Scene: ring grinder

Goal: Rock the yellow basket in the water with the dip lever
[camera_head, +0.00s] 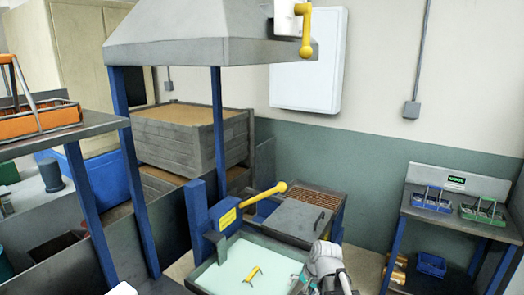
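The dip lever (251,198) is a yellow bar with a round knob, slanting up to the right from a blue post (199,222) with a yellow label. Below it is a tank (212,272) of pale green water. A small yellow bent piece (254,274) shows in the water; it looks like the yellow basket's handle, and the basket body cannot be made out. My gripper (300,280) is low in the picture at the tank's right edge, below and right of the lever knob and apart from it. Its fingers are small and partly cut off, so their opening cannot be told.
A grey lid (298,219) and a brown grate (310,196) lie behind the tank. A grey hood (200,35) on blue posts hangs above, with another yellow lever (306,30). A shelf (455,222) at right holds blue and green baskets. An orange basket (38,120) stands at left.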

